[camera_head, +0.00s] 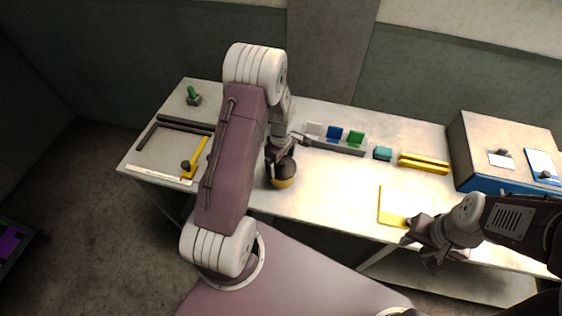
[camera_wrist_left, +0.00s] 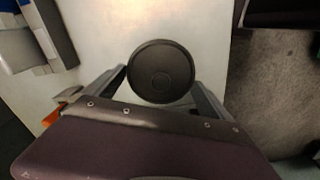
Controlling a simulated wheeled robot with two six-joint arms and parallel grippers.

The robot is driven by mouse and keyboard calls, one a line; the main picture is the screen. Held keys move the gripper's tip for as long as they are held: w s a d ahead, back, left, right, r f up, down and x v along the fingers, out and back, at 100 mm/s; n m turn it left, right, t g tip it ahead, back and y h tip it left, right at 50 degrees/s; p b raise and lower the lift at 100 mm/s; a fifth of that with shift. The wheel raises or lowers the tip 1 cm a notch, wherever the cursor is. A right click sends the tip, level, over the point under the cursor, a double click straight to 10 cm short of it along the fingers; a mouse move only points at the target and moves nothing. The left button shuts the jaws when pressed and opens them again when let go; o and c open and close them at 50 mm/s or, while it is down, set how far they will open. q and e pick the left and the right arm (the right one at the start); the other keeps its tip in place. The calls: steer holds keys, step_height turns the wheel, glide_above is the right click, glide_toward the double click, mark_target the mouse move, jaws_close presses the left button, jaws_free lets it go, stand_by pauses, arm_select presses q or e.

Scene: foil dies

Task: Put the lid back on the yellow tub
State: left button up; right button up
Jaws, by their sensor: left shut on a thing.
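The yellow tub (camera_head: 284,183) stands near the front edge of the table, left of the middle. A dark round lid (camera_head: 286,166) is directly over it and covers most of its top; I cannot tell whether the lid touches the rim. My left gripper (camera_head: 276,152) is shut on the lid. In the left wrist view the lid (camera_wrist_left: 160,72) is a dark disc between the two fingers and hides the tub beneath. My right gripper (camera_head: 426,246) is at the table's front edge by a yellow-edged pale sheet; its jaws are unclear.
A rack with white, blue and green cards (camera_head: 335,134) stands behind the tub. A teal block (camera_head: 383,154) and yellow bars (camera_head: 424,163) lie further right. A yellow-handled tool (camera_head: 197,157) lies left. The yellow-edged sheet (camera_head: 404,203) lies front right. A large box (camera_head: 503,135) stands far right.

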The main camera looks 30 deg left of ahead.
stand_by(0.3)
arm_select(q)
steer(key=o, duration=1)
steer(key=shift+c, duration=0.2)
steer(key=shift+r, duration=0.1)
step_height(320, 180, up, 7)
steer(key=p, duration=0.6)
jaws_close()
steer(key=shift+f, duration=0.25)
stand_by(0.7)
